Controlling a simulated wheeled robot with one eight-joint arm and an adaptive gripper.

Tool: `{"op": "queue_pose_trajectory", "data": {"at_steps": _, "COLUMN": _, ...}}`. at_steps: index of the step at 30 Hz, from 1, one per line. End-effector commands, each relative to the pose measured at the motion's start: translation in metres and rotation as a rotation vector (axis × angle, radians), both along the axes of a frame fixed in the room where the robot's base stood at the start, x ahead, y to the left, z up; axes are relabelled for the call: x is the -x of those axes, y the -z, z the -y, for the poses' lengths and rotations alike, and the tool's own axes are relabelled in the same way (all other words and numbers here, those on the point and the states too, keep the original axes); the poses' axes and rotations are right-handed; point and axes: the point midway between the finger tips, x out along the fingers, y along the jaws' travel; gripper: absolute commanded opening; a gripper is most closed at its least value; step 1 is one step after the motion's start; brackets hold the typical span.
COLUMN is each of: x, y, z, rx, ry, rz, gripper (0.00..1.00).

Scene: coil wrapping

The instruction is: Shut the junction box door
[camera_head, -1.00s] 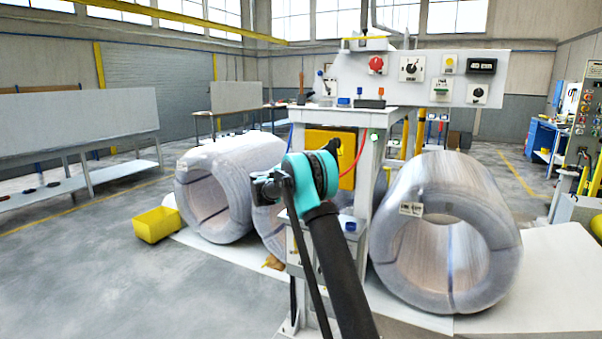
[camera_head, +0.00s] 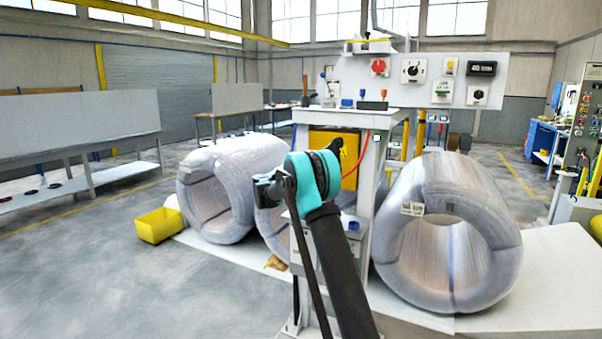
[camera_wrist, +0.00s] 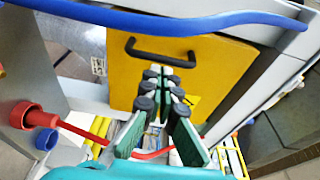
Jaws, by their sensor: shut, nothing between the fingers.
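A yellow door-like panel (camera_head: 349,178) shows under the top of the grey workstation, partly behind my arm. In the wrist view the yellow panel (camera_wrist: 210,63) fills the upper middle and carries a black bar handle (camera_wrist: 160,58). I take it as the junction box door; how far it stands open I cannot tell. My gripper (camera_wrist: 166,82) is shut and empty, pointing at the panel just below the handle. Whether the fingertips touch the panel is unclear. In the head view my gripper (camera_head: 341,150) is small and dark in front of the panel.
A blue hose (camera_wrist: 170,20) crosses above the handle, and a red cable (camera_wrist: 75,128) with a red knob (camera_wrist: 24,115) lies at the lower left. Large wrapped coils (camera_head: 450,235) stand on both sides of the workstation. A yellow bin (camera_head: 159,226) stands on the floor at left.

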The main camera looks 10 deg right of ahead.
Motion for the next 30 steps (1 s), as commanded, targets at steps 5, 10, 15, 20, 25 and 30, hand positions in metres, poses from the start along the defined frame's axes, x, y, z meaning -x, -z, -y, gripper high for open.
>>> {"op": "queue_pose_trajectory", "data": {"at_steps": 5, "x": 0.007, "y": 0.0, "z": -0.012, "rx": 0.0, "ry": -0.001, "rz": 0.0, "gripper": 0.0}}
{"op": "queue_pose_trajectory", "data": {"at_steps": 10, "x": 0.015, "y": 0.0, "z": -0.034, "rx": 0.0, "ry": -0.001, "rz": 0.0, "gripper": 0.0}}
{"op": "queue_pose_trajectory", "data": {"at_steps": 15, "x": 0.025, "y": -0.001, "z": -0.06, "rx": 0.0, "ry": -0.001, "rz": 0.0, "gripper": 0.0}}
{"op": "queue_pose_trajectory", "data": {"at_steps": 20, "x": 0.033, "y": -0.001, "z": -0.081, "rx": 0.0, "ry": 0.0, "rz": 0.0, "gripper": 0.0}}
{"op": "queue_pose_trajectory", "data": {"at_steps": 25, "x": 0.037, "y": -0.004, "z": -0.089, "rx": 0.007, "ry": -0.007, "rz": 0.002, "gripper": 0.0}}
{"op": "queue_pose_trajectory", "data": {"at_steps": 30, "x": 0.039, "y": -0.038, "z": -0.087, "rx": 0.096, "ry": -0.126, "rz": 0.027, "gripper": 0.0}}
